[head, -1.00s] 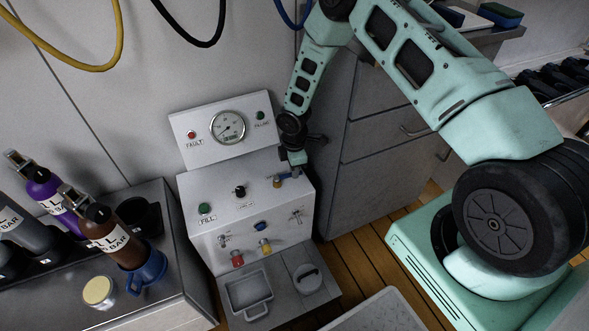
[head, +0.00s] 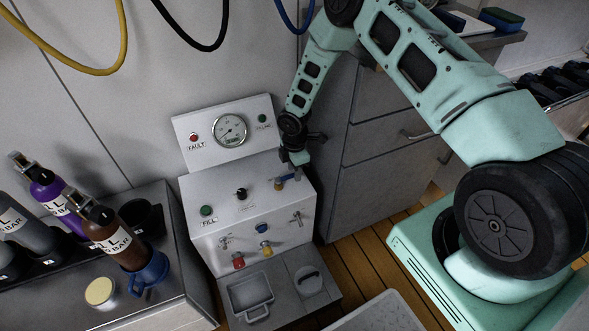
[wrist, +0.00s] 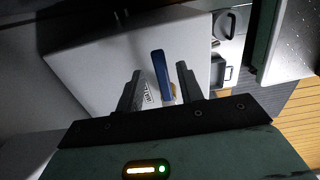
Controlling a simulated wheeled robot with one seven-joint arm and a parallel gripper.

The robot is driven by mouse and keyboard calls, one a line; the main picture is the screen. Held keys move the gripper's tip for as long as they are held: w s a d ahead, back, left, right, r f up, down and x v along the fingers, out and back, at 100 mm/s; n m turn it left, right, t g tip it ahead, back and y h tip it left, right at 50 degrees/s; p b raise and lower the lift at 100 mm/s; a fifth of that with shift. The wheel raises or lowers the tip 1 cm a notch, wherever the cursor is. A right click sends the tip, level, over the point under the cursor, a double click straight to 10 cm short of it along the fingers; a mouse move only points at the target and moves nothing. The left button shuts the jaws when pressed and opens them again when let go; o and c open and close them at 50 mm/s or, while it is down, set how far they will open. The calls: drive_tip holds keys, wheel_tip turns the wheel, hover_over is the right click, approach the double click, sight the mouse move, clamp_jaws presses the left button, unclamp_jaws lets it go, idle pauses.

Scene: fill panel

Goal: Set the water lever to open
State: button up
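The water lever has a blue handle (head: 290,178) on a brass-coloured valve, at the right of the fill panel's sloping top. In the wrist view the blue handle (wrist: 161,72) stands between my two fingers, with a gap visible on either side. My gripper (wrist: 159,78) is open around it. In the head view my gripper (head: 298,158) hangs just above and behind the lever and hides part of it. The lever's label is mostly covered by a finger in the wrist view and cannot be read fully.
The fill panel (head: 225,205) carries a gauge (head: 229,130), a black knob (head: 240,194), a green FILL button (head: 206,211) and small valves on its front. A grey drawer cabinet (head: 370,170) stands close on the right. Bottles (head: 110,235) stand on the left bench.

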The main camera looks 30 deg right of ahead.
wheel_tip(320, 180, up, 17)
drive_tip(key=p, duration=0.2)
drive_tip(key=shift+r+p, duration=0.2)
drive_tip(key=shift+p, duration=0.1)
idle(0.6)
